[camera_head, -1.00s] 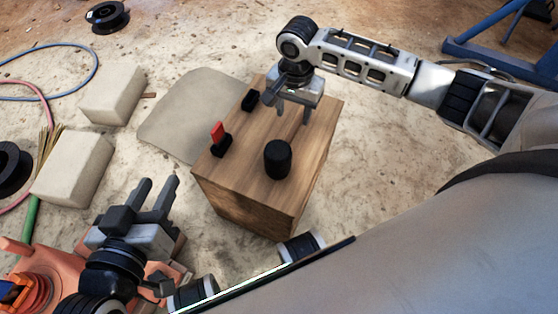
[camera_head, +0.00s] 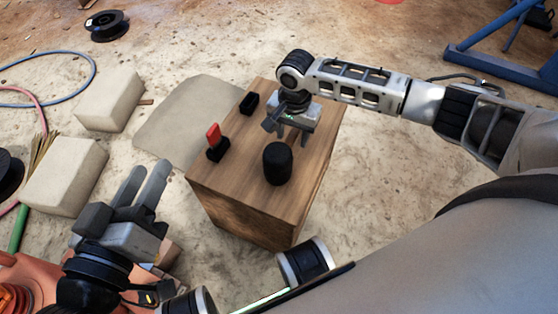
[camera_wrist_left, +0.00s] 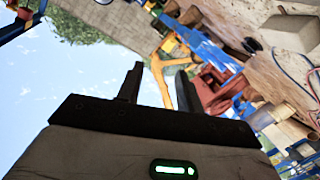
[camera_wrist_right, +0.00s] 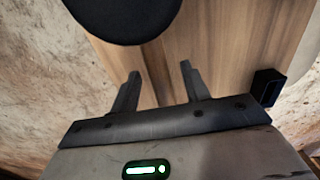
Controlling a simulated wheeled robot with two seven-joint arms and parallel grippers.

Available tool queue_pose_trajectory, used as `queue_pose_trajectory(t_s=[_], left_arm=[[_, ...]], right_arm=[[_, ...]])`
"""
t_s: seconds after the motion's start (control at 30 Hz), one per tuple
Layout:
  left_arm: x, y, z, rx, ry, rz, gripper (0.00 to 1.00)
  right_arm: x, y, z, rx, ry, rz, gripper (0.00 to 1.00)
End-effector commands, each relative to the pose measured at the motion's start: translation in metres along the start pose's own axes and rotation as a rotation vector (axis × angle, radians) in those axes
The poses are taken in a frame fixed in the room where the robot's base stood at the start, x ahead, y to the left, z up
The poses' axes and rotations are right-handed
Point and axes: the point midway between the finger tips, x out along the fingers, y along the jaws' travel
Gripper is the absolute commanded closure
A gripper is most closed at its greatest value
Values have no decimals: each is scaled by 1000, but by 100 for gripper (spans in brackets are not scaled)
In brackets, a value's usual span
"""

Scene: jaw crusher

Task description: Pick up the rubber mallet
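A black, round-topped cylinder (camera_head: 277,165), which looks like the mallet's head, stands on the wooden block (camera_head: 225,190); no handle shows. In the right wrist view the black shape (camera_wrist_right: 125,15) is cut off by the top edge, beyond the fingertips. My right gripper (camera_head: 293,136) is open and empty above the block, just behind the cylinder in the head view and apart from it. It also shows in the right wrist view (camera_wrist_right: 161,70). My left gripper (camera_head: 146,168) is open and empty, left of the block; its wrist view (camera_wrist_left: 159,72) shows nothing between the fingers.
A red-topped black piece (camera_head: 214,140) and a small black holder (camera_head: 249,103) sit on the block's left side. Pale blocks (camera_head: 65,175), a flat mat (camera_head: 180,120) and a black spool (camera_head: 107,25) lie on the floor. A blue frame (camera_head: 485,65) stands at the upper right.

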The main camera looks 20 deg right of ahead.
Motion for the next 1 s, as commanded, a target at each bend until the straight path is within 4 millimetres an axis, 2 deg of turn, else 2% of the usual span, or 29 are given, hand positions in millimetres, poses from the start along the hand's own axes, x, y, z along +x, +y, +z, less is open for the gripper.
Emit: queue_pose_trajectory(t_s=[0.03, 0.13, 0.17, 0.57, 0.8, 0.9, 1.0], left_arm=[[0, 0, 0, 0, 0, 0, 64], [0, 0, 0, 1, 0, -1, 64], [0, 0, 0, 1, 0, -1, 64], [0, 1, -3, 7, -1, -4, 64], [-1, 0, -8, 53, -20, -31, 64], [-5, -6, 5, 97, -82, -64, 64], [-8, -10, 5, 146, -114, -90, 64]], right_arm=[[0, 0, 0, 0, 0, 0, 68], [0, 0, 0, 0, 0, 0, 96], [0, 0, 0, 0, 0, 0, 100], [-7, -1, 0, 0, -1, -3, 100], [-36, -1, 0, 0, -1, -4, 100], [-52, -2, 13, -4, -4, -4, 100], [-70, -2, 28, -4, -4, -4, 100]])
